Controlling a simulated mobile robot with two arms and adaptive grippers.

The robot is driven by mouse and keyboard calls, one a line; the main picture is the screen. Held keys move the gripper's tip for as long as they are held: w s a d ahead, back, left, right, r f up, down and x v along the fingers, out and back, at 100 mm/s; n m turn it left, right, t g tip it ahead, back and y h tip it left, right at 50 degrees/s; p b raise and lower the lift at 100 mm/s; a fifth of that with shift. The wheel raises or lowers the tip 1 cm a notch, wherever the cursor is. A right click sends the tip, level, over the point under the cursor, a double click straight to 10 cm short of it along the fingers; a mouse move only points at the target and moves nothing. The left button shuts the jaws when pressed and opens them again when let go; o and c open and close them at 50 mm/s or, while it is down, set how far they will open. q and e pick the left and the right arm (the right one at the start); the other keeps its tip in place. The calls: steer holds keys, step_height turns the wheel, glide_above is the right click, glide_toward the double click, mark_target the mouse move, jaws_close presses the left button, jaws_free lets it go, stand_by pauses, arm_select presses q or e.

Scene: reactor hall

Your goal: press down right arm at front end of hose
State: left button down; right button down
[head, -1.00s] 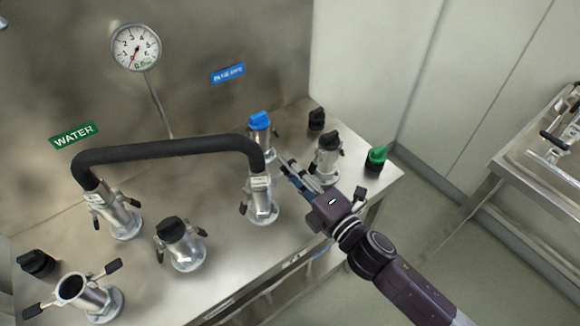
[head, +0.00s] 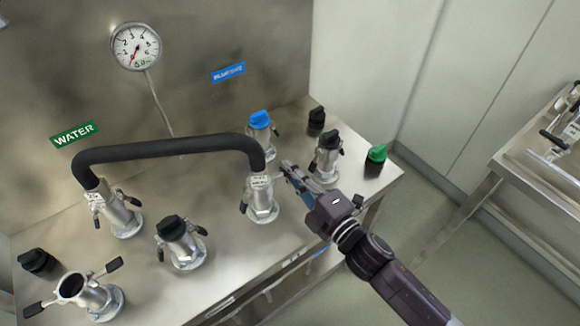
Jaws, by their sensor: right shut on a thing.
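A black hose (head: 170,150) arches between two steel couplings. Its left end sits on a coupling (head: 120,215) below the water sign. Its right end sits on a coupling (head: 262,205) beside my right gripper. This coupling's left lever arm (head: 244,207) hangs down along its side. My right gripper (head: 286,170) is just right of this coupling, near the hose end, and is shut on its right arm, which the fingers mostly hide. My left gripper is not in view.
A black-capped coupling (head: 180,243) stands between the hose ends, and an open one (head: 85,295) stands at front left with arms spread. Blue-capped (head: 260,125) and black-capped (head: 327,155) couplings stand behind my gripper. A green cap (head: 376,154) lies near the right edge.

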steer(key=m, duration=0.2)
steer(key=f+m, duration=0.1)
steer(key=m, duration=0.1)
steer(key=f+m+p, duration=0.1)
steer(key=shift+s+a+f+m, duration=0.2)
steer(key=shift+s+a+m, duration=0.1)
steer(key=shift+a+m, duration=0.1)
steer(key=shift+s+a+f+m+p, duration=0.15)
steer(key=shift+a+f+m, duration=0.1)
steer(key=shift+m, duration=0.5)
steer(key=shift+s+a+f+m+p, duration=0.15)
steer(key=shift+s+a+f+m, duration=0.1)
steer(key=shift+m, duration=0.55)
steer(key=shift+s+a+f+m+p, duration=0.15)
steer(key=shift+f+m, duration=0.1)
steer(key=shift+m, duration=0.5)
steer(key=c, duration=2.1)
jaws_free()
